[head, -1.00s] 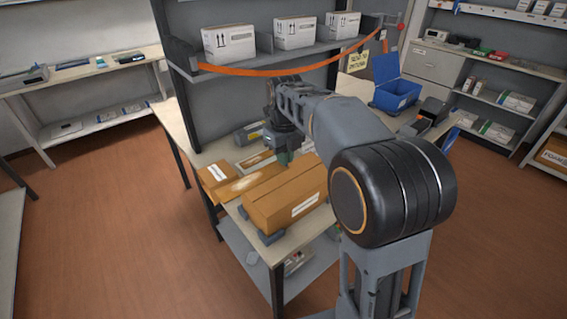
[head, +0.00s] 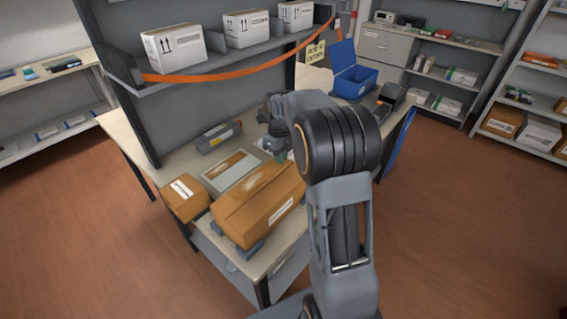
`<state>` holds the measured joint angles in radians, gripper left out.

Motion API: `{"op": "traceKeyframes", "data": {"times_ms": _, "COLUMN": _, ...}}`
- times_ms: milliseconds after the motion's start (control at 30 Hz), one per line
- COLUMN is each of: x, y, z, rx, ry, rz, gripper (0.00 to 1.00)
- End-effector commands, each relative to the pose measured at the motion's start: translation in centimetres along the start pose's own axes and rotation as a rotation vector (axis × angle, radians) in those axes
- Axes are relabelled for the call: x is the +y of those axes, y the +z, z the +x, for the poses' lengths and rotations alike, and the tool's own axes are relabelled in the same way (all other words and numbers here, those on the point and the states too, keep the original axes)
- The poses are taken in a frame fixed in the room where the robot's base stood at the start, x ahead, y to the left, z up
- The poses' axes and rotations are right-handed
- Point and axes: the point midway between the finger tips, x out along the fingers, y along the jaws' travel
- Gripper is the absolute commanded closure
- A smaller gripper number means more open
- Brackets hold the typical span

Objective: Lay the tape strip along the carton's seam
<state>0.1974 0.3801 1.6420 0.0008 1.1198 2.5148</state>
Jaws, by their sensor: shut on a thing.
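The brown carton (head: 262,217) lies long-ways on the workbench between grey holders, with a white label on its near side. A brown tape strip with a pale sheen (head: 258,181) shows at the carton's top, running lengthwise. I cannot tell whether it touches the top or hangs just above it, and the seam is not clear. My gripper (head: 284,157) points down at the carton's far end, shut on the strip's far end. The fingertips are small and partly hidden by my arm.
A small labelled box (head: 184,198) stands left of the carton. A grey tray (head: 246,181) lies behind it, and a toner cartridge (head: 218,135) beyond. An orange strap (head: 225,74) hangs across the shelf of white boxes. An open blue bin (head: 355,84) stands at the back right.

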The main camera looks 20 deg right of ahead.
Motion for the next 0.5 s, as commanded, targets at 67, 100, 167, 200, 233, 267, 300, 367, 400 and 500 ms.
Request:
{"op": "traceKeyframes", "data": {"times_ms": 67, "x": -0.5, "y": -0.1, "z": 0.5, "rx": 0.002, "ry": 0.001, "rz": 0.000, "gripper": 1.00}}
{"op": "traceKeyframes", "data": {"times_ms": 100, "x": -0.6, "y": -0.1, "z": 0.7, "rx": 0.001, "ry": 0.001, "rz": 0.000, "gripper": 1.00}}
{"op": "traceKeyframes", "data": {"times_ms": 167, "x": -0.8, "y": -0.1, "z": 0.9, "rx": 0.000, "ry": 0.000, "rz": 0.000, "gripper": 1.00}}
{"op": "traceKeyframes", "data": {"times_ms": 200, "x": -0.9, "y": -0.2, "z": 1.1, "rx": 0.001, "ry": 0.000, "rz": 0.001, "gripper": 1.00}}
{"op": "traceKeyframes", "data": {"times_ms": 233, "x": -1.1, "y": -0.2, "z": 1.2, "rx": 0.001, "ry": 0.001, "rz": 0.001, "gripper": 1.00}}
{"op": "traceKeyframes", "data": {"times_ms": 267, "x": -1.2, "y": -0.3, "z": 1.4, "rx": 0.002, "ry": 0.001, "rz": 0.002, "gripper": 1.00}}
{"op": "traceKeyframes", "data": {"times_ms": 300, "x": -1.6, "y": -0.4, "z": 1.8, "rx": 0.003, "ry": 0.002, "rz": 0.003, "gripper": 1.00}}
{"op": "traceKeyframes", "data": {"times_ms": 367, "x": -1.7, "y": -0.4, "z": 2.7, "rx": 0.003, "ry": 0.003, "rz": 0.001, "gripper": 1.00}}
{"op": "traceKeyframes", "data": {"times_ms": 400, "x": -1.7, "y": -0.4, "z": 3.3, "rx": 0.004, "ry": 0.003, "rz": 0.001, "gripper": 1.00}}
{"op": "traceKeyframes", "data": {"times_ms": 500, "x": -1.7, "y": -0.3, "z": 4.4, "rx": 0.002, "ry": 0.002, "rz": 0.001, "gripper": 1.00}}
